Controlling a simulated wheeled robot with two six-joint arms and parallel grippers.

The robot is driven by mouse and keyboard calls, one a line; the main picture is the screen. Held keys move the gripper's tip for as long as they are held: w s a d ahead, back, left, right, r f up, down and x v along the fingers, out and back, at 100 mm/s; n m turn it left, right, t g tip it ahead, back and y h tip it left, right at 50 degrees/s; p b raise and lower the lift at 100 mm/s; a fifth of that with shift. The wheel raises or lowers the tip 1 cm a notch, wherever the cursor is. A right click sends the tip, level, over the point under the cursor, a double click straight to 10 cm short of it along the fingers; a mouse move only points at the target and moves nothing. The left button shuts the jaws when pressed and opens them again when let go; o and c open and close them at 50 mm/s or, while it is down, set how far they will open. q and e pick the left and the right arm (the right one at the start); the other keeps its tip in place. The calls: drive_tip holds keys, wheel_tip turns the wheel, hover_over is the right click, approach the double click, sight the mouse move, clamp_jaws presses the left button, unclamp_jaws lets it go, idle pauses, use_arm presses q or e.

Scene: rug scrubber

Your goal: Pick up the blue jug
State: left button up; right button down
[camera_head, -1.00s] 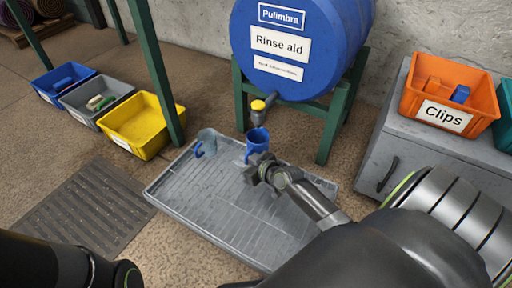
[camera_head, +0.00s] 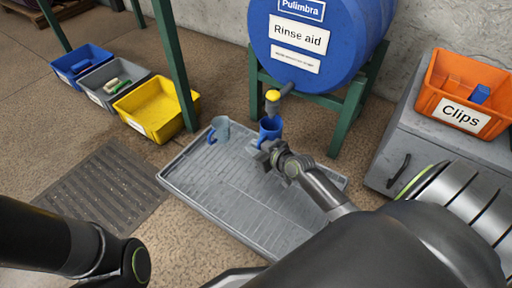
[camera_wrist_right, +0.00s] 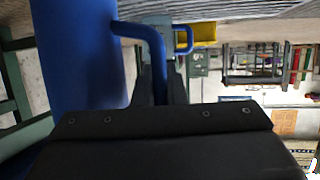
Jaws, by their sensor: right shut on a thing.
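The blue jug (camera_head: 269,130) stands upright over the back of the grey ribbed tray (camera_head: 225,192), under the tap of the barrel. I cannot tell if its base touches the tray. My right gripper (camera_head: 266,152) is at the jug's near side. In the right wrist view the jug's blue body (camera_wrist_right: 75,60) fills the left part, and its handle (camera_wrist_right: 155,50) runs between my fingers, which are shut on it. My left gripper is out of view; only part of that arm shows at lower left.
A grey-blue jug with a blue handle (camera_head: 219,130) stands on the tray to the left. The yellow-topped tap (camera_head: 272,98) of the blue barrel (camera_head: 320,40) is close above the blue jug. A green stand leg (camera_head: 178,75), yellow bin (camera_head: 158,108) and grey cabinet (camera_head: 400,135) flank the tray.

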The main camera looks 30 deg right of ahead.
drive_tip(key=s+d+r, duration=0.1)
drive_tip(key=s, duration=0.8)
drive_tip(key=s+d+r+p, duration=0.1)
drive_tip(key=s+d, duration=0.1)
drive_tip(key=s, duration=0.6)
drive_tip(key=shift+s+d+r, duration=0.2)
drive_tip(key=shift+s+d, duration=0.05)
drive_tip(key=shift+s, duration=0.1)
drive_tip(key=shift+p, duration=0.3)
drive_tip(key=shift+w, duration=0.1)
